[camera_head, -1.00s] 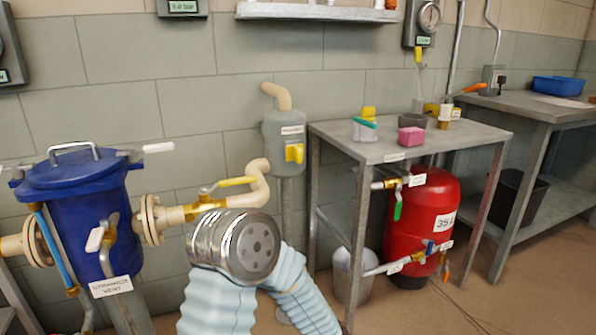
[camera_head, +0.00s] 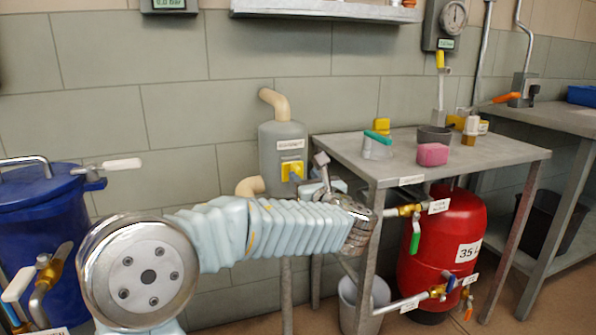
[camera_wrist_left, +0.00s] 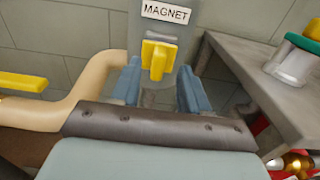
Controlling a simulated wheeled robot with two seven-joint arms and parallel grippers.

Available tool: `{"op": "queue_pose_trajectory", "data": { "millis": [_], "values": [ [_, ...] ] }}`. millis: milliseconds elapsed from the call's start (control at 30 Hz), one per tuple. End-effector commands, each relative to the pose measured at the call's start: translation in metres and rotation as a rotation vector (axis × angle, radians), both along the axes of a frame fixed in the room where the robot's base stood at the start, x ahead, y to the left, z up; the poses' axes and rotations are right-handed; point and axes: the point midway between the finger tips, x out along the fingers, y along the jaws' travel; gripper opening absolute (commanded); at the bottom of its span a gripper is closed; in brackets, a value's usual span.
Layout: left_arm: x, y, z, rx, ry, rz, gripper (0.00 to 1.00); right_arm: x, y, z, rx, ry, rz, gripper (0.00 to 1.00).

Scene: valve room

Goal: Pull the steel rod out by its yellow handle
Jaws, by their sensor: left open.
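The yellow handle (camera_head: 292,171) sits on the front of a grey canister (camera_head: 283,140) on the wall side, left of the steel table. No bare steel rod shows. In the left wrist view the yellow handle (camera_wrist_left: 159,56) stands out below a label reading MAGNET on the canister (camera_wrist_left: 166,28). My left gripper (camera_head: 322,178) is just right of the handle in the head view, partly hidden by its own wrist. In the left wrist view its fingers (camera_wrist_left: 160,88) are apart with nothing between them, and the handle shows beyond them. I cannot see contact. My right gripper is out of view.
The steel table (camera_head: 460,160) stands right of the canister, its left edge close to my left wrist. A red tank (camera_head: 440,240) is below. A beige pipe (camera_wrist_left: 95,105) bends beside the canister.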

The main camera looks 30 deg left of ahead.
Motion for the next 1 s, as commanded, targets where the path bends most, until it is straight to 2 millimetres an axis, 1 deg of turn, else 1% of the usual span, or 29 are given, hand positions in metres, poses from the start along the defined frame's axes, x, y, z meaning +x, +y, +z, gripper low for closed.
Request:
{"op": "queue_pose_trajectory", "data": {
  "millis": [33, 100, 300, 433, 667, 767, 800, 967, 1000],
  "values": [
    [0.007, 0.009, 0.0, 0.001, 0.001, 0.003, 0.45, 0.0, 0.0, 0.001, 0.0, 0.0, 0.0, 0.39],
    [0.016, 0.02, 0.0, 0.001, 0.001, 0.003, 0.45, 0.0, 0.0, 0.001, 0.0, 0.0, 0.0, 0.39],
    [0.033, 0.038, 0.0, -0.001, 0.001, 0.0, 0.45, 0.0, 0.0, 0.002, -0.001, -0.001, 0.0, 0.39],
    [0.037, 0.043, 0.0, -0.001, 0.001, -0.001, 0.45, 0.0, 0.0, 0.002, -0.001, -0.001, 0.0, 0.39],
    [0.037, 0.043, -0.001, -0.001, 0.001, -0.001, 0.45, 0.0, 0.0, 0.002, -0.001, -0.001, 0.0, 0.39],
    [0.037, 0.043, -0.001, -0.001, 0.001, -0.001, 0.31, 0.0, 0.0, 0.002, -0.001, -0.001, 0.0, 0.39],
    [0.037, 0.043, -0.001, -0.001, 0.001, -0.001, 0.25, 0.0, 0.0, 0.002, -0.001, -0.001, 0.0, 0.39],
    [0.037, 0.043, -0.001, -0.002, 0.001, -0.001, 0.0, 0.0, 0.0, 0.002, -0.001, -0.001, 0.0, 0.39],
    [0.037, 0.043, -0.001, -0.002, 0.001, -0.001, 0.0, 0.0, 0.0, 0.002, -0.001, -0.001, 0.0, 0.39]
  ]
}}
